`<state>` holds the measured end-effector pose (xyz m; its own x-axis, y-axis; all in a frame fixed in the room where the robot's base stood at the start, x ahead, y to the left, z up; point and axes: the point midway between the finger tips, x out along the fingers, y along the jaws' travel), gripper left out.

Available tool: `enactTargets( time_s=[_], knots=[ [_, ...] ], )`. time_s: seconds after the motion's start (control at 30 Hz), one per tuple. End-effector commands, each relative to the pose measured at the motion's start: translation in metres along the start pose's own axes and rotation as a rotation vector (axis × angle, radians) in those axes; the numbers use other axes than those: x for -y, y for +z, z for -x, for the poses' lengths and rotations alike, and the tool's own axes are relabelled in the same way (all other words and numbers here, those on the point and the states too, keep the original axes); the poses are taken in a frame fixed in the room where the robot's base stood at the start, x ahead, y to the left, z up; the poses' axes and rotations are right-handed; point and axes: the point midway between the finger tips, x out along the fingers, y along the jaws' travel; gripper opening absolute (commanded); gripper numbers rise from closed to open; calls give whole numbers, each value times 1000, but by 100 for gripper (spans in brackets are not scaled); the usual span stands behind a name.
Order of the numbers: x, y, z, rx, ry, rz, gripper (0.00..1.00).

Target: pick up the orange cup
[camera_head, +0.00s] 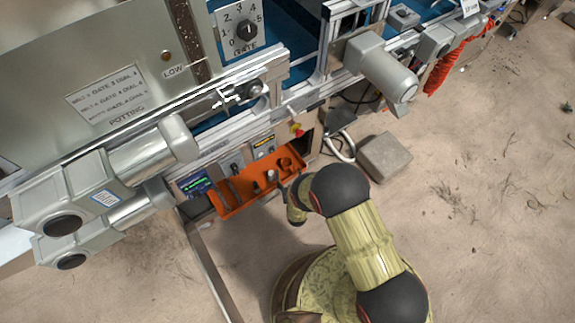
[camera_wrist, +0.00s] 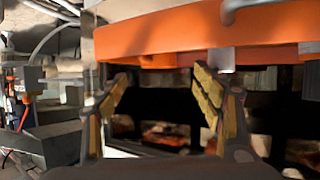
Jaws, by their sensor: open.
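A small round orange shape (camera_head: 286,163) at the right end of the orange tray (camera_head: 232,208) in the head view looks like the orange cup, but it blends with the tray. I cannot make out a separate orange cup in the wrist view. There, a broad orange rim (camera_wrist: 170,36), apparently the tray's edge, fills the top. My gripper (camera_wrist: 162,74) is open and empty, its two fingers apart just below and in front of that rim. In the head view my arm's end is beside the tray's right end, with the fingers mostly hidden.
The tray holds several small tools and hangs at the machine's front, below motors (camera_head: 155,145) and rails. A red button (camera_head: 297,130) sits above it. A grey block (camera_head: 384,158) lies on the floor to the right. The sandy floor farther right is mostly clear.

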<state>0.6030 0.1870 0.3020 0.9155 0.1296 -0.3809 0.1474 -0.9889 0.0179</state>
Motion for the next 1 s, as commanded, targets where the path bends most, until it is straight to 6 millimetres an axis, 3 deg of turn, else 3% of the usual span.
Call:
enactTargets(
  time_s=[0.6, 0.83, 1.0],
  knots=[
    [-2, 7, -65, 1, 0, 0, 67],
    [-2, 5, -66, 2, 0, 0, 66],
    [-2, 5, -66, 2, 0, 0, 56]
  ],
)
